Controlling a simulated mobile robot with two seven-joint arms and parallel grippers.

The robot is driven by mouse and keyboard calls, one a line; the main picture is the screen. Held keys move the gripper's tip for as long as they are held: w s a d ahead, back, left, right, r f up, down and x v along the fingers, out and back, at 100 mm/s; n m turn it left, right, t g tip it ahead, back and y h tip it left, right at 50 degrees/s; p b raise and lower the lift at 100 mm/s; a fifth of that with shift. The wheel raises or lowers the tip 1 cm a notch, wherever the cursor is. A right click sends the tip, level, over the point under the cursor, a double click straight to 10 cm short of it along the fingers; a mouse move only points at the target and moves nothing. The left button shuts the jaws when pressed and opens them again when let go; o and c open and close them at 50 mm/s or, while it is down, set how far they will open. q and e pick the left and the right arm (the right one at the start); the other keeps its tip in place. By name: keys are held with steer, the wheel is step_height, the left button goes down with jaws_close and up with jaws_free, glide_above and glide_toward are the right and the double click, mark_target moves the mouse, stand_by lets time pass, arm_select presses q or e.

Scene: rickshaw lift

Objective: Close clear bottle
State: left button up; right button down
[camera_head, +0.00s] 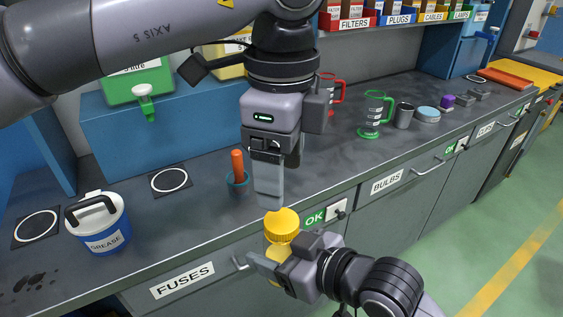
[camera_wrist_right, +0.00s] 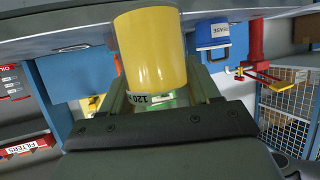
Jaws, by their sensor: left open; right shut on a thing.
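My right gripper (camera_head: 272,262) is shut on the clear bottle (camera_head: 276,251), holding it upright in front of the bench edge. A yellow cap (camera_head: 282,224) sits at the bottle's top; I cannot tell how tightly.
A blue grease tub (camera_head: 100,228) and a dark cup with an orange-handled tool (camera_head: 238,168) stand on the bench (camera_head: 200,215) at left. Green (camera_head: 374,115) and red (camera_head: 338,88) jugs and a grey cup (camera_head: 403,116) stand further right. Drawer handles stick out below.

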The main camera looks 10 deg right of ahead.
mark_target(282, 220)
arm_select(q)
steer(key=shift+n, duration=0.4)
steer(key=shift+f, duration=4)
steer(key=c, duration=1.1)
steer(key=m, duration=0.4)
steer(key=shift+m, duration=0.4)
steer(key=m, duration=0.5)
